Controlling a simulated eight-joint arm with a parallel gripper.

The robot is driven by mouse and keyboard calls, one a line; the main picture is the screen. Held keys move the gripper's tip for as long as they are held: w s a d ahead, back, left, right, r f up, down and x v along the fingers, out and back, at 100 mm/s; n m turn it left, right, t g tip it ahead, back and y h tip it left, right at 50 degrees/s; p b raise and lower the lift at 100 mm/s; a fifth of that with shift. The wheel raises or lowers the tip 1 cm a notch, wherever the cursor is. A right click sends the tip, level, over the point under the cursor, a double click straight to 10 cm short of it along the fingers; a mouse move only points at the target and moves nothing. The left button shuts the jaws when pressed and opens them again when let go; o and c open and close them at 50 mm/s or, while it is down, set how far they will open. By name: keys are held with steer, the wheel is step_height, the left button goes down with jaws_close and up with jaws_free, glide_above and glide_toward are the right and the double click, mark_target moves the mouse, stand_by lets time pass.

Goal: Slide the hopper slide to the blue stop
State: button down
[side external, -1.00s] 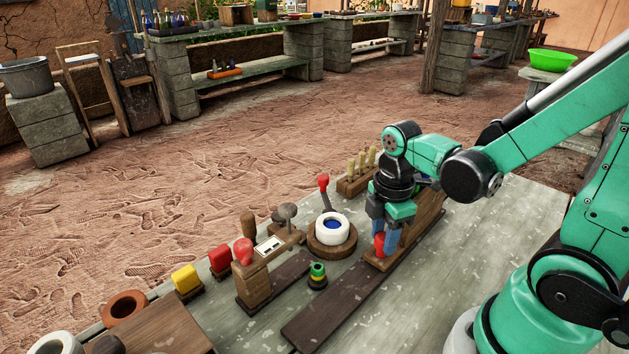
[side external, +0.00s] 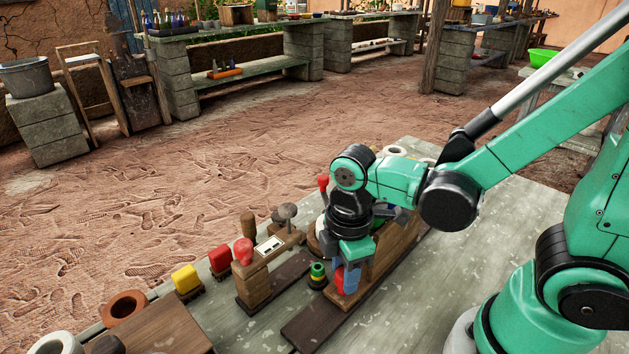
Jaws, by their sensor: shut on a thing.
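The hopper slide (side external: 396,252) is a wooden block with a red knob (side external: 340,282) at its near left end, sitting on a long dark rail (side external: 308,325). My gripper (side external: 345,279) points down at that end, and its blue fingers are shut on the red knob. The near end of the rail lies bare in front of the slide. I cannot make out a separate blue stop; my gripper and the slide cover part of the rail.
A green and yellow ringed peg (side external: 317,274) stands close left of the slide. Left of it are a wooden stand with a red knob (side external: 243,251), a red block (side external: 220,260), a yellow block (side external: 186,281) and a clay ring (side external: 125,306). The table's right part is clear.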

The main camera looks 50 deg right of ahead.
mark_target(329, 309)
steer(key=shift+a, duration=1.55)
steer(key=c, duration=0.5)
jaws_free()
steer(key=shift+r, duration=0.1)
steer(key=shift+r, duration=2.75)
steer(key=shift+f, duration=0.1)
